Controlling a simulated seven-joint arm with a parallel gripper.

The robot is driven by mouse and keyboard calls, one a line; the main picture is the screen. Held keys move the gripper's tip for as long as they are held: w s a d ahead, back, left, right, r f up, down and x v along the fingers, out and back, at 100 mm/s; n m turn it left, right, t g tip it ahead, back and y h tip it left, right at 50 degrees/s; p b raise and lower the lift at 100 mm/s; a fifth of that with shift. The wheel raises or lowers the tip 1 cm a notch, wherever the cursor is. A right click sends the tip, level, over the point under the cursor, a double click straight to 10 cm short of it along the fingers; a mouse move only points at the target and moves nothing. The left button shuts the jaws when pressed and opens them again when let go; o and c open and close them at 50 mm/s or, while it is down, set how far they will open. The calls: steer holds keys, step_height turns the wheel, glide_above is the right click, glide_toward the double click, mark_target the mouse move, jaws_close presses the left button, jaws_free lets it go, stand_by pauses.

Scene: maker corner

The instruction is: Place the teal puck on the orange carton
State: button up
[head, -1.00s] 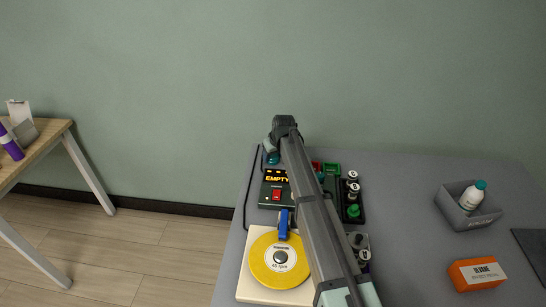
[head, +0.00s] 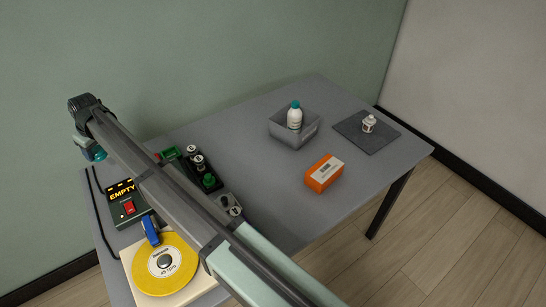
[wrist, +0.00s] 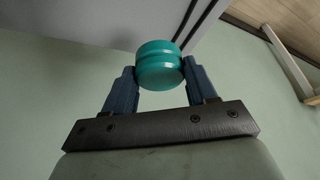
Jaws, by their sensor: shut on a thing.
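The teal puck (wrist: 159,66) is a short round piece with a groove around its side. In the wrist view my gripper (wrist: 159,78) is shut on it, one blue-grey finger on each side. In the head view the puck (head: 98,155) shows only in part at the far left, under the end of my arm, and my gripper (head: 88,147) is mostly hidden there. The orange carton (head: 324,173) lies on the grey table, right of the middle, with a pale label on top. Its top is bare. My gripper is well to the left of it.
A grey bin (head: 295,130) holding a white bottle with a teal cap (head: 295,114) stands behind the carton. A dark mat (head: 366,136) with a small white jar (head: 369,123) is at right. A yellow disc (head: 165,264), an EMPTY box (head: 127,204) and a dark rack (head: 203,174) crowd the left.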

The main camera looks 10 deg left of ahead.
steer(key=w+d+r+m+t, duration=0.1)
steer(key=w+d+m, duration=0.1)
steer(key=w+d, duration=0.9)
steer(key=w+d+r+m, duration=0.2)
steer(key=w+d, duration=0.7)
steer(key=w, duration=0.4)
steer(key=w+d+r+m+t, duration=0.1)
steer(key=w+d, duration=0.3)
steer(key=d, duration=0.5)
steer(key=w+d+r+m+h, duration=0.1)
steer(key=w+d, duration=0.3)
steer(key=d, duration=0.4)
steer(key=w+d+r+m+t, duration=0.1)
steer(key=w+d, duration=0.3)
steer(key=d, duration=0.5)
steer(key=s+d+r+m+h, duration=0.1)
steer(key=s+d, duration=0.2)
steer(key=d, duration=1.1)
steer(key=s+d+r+m, duration=0.1)
steer(key=s+d+m, duration=0.15)
steer(key=d, duration=1.05)
steer(key=n+g+y, duration=0.2)
steer(key=n+g, duration=0.2)
steer(key=n, duration=0.9)
glide_above(322, 167)
steer(key=d, duration=0.2)
step_height(322, 167, down, 2)
steer(key=shift+s+a+f, duration=0.1)
steer(key=shift+a+f, duration=0.05)
steer(key=shift+f, duration=4.85)
